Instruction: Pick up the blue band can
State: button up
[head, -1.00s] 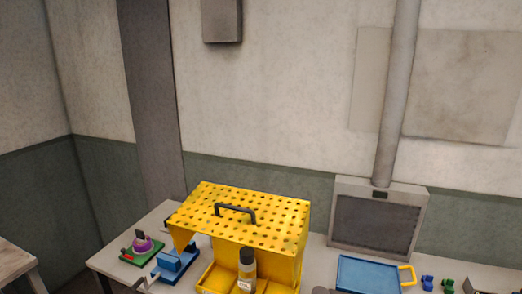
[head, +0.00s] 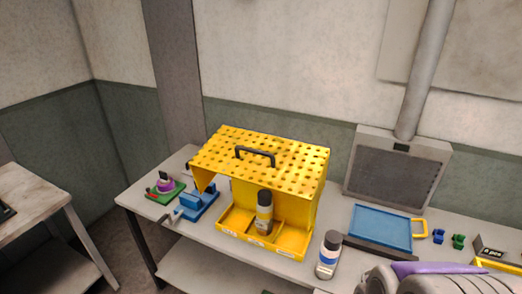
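The blue band can (head: 327,258) stands upright on the grey table in the head view, right of the yellow perforated box's front corner. It has a dark cap, a pale body and a blue band. Its base is near the table's front edge. A second can (head: 264,214) with a dark cap stands inside the yellow box (head: 313,200); its band looks yellowish. My gripper's fingers are not in view. A grey and purple shape at the lower right seems to be part of my own body.
A blue tray (head: 381,229) with a yellow handle lies at the right. A blue vise (head: 199,205) and a green plate (head: 165,194) with a purple part are at the left. A grey panelled unit (head: 398,174) stands behind. Small blue and green pieces lie farther right.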

aim_at(326, 263)
jog(key=z, duration=0.7)
jog(key=k+j+z, duration=0.15)
jog(key=z, duration=0.2)
jog(key=k+j+z, duration=0.2)
jog(key=z, duration=0.15)
jog(key=k+j+z, duration=0.3)
jog(key=i, duration=0.05)
